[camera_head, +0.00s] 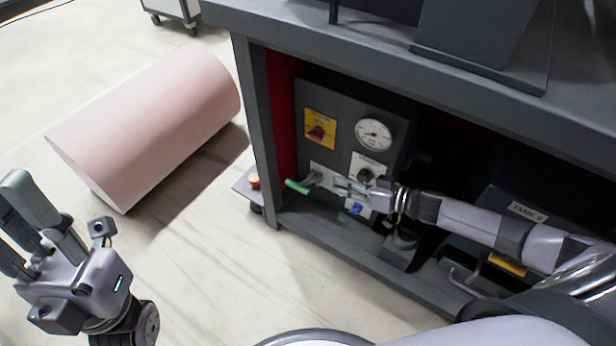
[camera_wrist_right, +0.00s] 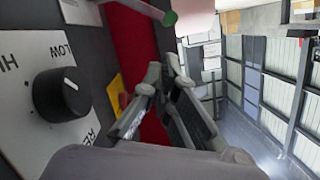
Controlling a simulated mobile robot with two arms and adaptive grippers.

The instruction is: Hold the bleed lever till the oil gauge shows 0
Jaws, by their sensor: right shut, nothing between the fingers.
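The bleed lever, a metal rod with a green grip (camera_head: 298,186), sticks out of the dark panel under the bench; its green end shows at the top of the wrist view (camera_wrist_right: 168,18). The white round oil gauge (camera_head: 373,135) is above it; its needle is too small to read. My right gripper (camera_head: 341,186) is shut and empty, just right of the lever at the panel. In the wrist view its fingers (camera_wrist_right: 160,97) are together, apart from the green end. My left gripper (camera_head: 30,228) is open and empty at the lower left, away from the bench.
The panel has a black knob (camera_wrist_right: 62,95) with a LOW/HI label, a red knob on a yellow plate (camera_head: 320,130) and a blue knob (camera_head: 357,208). The dark bench frame (camera_head: 258,130) surrounds the recess. A pink cylinder (camera_head: 150,125) lies on the floor at left.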

